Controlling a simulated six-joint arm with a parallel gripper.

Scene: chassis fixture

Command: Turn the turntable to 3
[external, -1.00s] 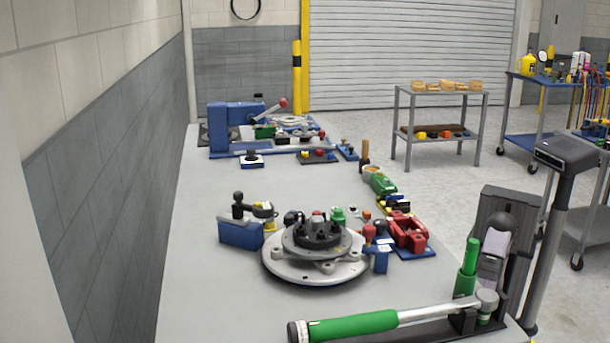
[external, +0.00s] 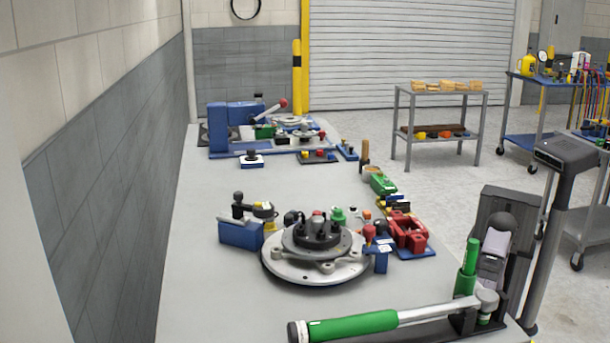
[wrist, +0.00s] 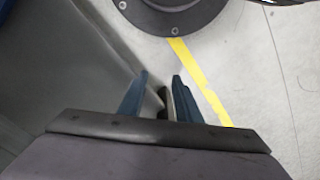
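The turntable (external: 282,268) is a round pale metal disc on the grey bench in the external view. My gripper (wrist: 160,84) shows in the wrist view, with two blue fingers apart and nothing visibly gripped. It hangs over a grey surface near a black round flange and a yellow stripe. The turntable is not recognisable in the wrist view, and I cannot tell my gripper in the external view.
A blue block with a black-handled clamp (external: 240,233) stands left of the turntable. A red fixture (external: 408,232) and a blue block with a red knob (external: 377,257) stand close on the right. The bench's left side is clear.

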